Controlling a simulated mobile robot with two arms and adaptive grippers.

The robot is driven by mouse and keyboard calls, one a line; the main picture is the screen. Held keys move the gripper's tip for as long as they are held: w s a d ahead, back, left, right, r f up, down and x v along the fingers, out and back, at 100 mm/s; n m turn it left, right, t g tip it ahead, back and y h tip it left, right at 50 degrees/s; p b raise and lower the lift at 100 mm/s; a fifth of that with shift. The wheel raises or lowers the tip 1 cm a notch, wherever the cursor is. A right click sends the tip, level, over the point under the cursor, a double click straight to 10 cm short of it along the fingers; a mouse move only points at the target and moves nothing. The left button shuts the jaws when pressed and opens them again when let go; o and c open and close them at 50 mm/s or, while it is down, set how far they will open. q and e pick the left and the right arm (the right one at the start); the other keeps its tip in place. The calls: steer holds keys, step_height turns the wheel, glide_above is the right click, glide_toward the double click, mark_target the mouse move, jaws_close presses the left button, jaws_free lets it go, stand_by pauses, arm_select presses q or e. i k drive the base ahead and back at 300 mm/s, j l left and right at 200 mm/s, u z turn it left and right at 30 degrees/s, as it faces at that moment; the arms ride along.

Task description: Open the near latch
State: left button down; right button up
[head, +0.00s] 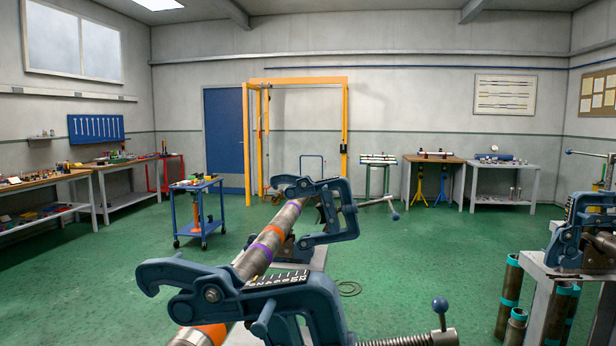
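The near pipe vise (290,300) is blue and fills the lower middle of the head view. Its yoke ends in a hook-shaped latch (165,274) on the left. A short blue lever (264,320) sticks out on its front. A screw with a ball-ended handle (440,306) extends to the lower right. A metal pipe (255,257) with orange and purple bands runs back from this vise to a second blue vise (335,215). The near vise's base is cut off by the frame edge, and I cannot tell how its latch is seated. Neither gripper is in view.
Another blue vise (585,232) sits on a grey stand (553,266) at the right, with upright pipes (508,297) beside it. A blue cart (197,187) stands behind at left. Workbenches line the walls. Green floor (440,245) is open between the vises and the right stand.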

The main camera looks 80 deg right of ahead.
mark_target(284, 178)
steer(key=z, duration=2.3)
